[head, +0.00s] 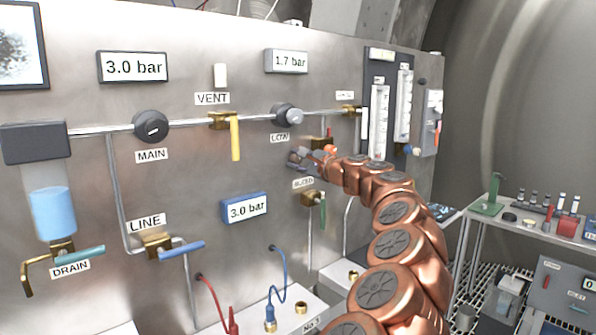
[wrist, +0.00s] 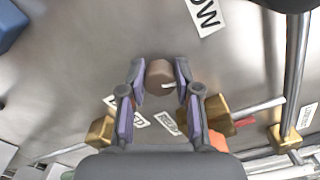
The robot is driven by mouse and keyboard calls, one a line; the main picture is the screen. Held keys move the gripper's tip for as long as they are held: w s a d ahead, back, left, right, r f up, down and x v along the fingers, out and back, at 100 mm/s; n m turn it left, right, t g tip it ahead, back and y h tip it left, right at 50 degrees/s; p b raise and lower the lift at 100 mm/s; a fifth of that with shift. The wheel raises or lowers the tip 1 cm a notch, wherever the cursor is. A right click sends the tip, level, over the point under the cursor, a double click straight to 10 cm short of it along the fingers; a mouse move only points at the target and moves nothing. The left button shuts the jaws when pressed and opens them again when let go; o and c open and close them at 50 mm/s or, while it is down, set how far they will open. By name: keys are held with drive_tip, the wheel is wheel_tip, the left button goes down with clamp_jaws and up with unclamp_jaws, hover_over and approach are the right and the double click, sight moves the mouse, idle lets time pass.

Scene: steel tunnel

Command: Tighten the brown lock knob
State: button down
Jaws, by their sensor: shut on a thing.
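The brown lock knob (wrist: 159,72) is a small brown round cap, seen in the wrist view between my two finger pads. My gripper (wrist: 161,82) is shut on it, with one pad against its left side and one against its right. In the head view my gripper (head: 298,158) is at the steel panel, below the LOW knob (head: 288,114) and above a small label. The lock knob itself cannot be made out there behind the fingers.
A brass valve (wrist: 216,112) sits just right of my right finger, another (wrist: 101,131) at the lower left. The head view shows a green-handled valve (head: 312,198) below my gripper, a yellow VENT handle (head: 235,139) to the left and flow tubes (head: 379,120) to the right.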

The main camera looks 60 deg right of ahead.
drive_tip(key=shift+f+n+b, duration=0.15)
drive_tip(key=shift+n+b, duration=1.35)
drive_tip(key=shift+n, duration=0.1)
drive_tip(key=c, duration=0.8)
unclamp_jaws()
drive_tip(key=v, duration=1.2)
